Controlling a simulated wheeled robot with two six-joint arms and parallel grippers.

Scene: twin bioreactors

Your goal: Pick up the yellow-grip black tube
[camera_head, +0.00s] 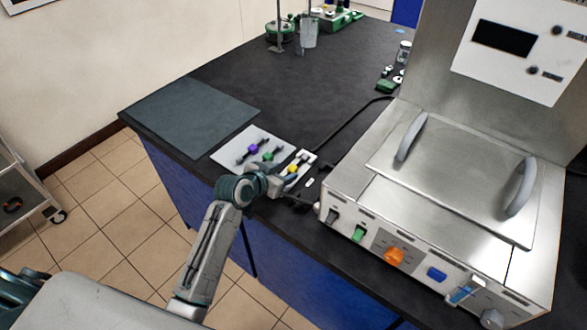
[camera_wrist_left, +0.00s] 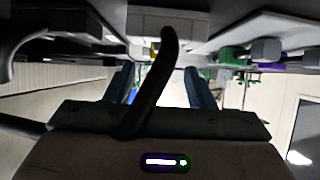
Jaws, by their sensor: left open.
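The yellow-grip black tube (camera_head: 293,168) lies at the right end of a white mat near the bench's front edge, partly hidden by my left gripper. My left gripper (camera_head: 289,178) is open, right beside the yellow grip; I cannot tell whether they touch. In the left wrist view the two bluish fingers of my left gripper (camera_wrist_left: 160,90) stand apart. A dark curved shape crosses between them in that view; I cannot tell whether it is the tube. My right gripper is not in view.
A purple-grip piece (camera_head: 252,148) and a green-grip piece (camera_head: 269,156) lie left of it on the white mat (camera_head: 232,150). A steel bath (camera_head: 440,190) with handles stands close on the right. A dark mat (camera_head: 190,115) lies on the left. The bench middle is clear.

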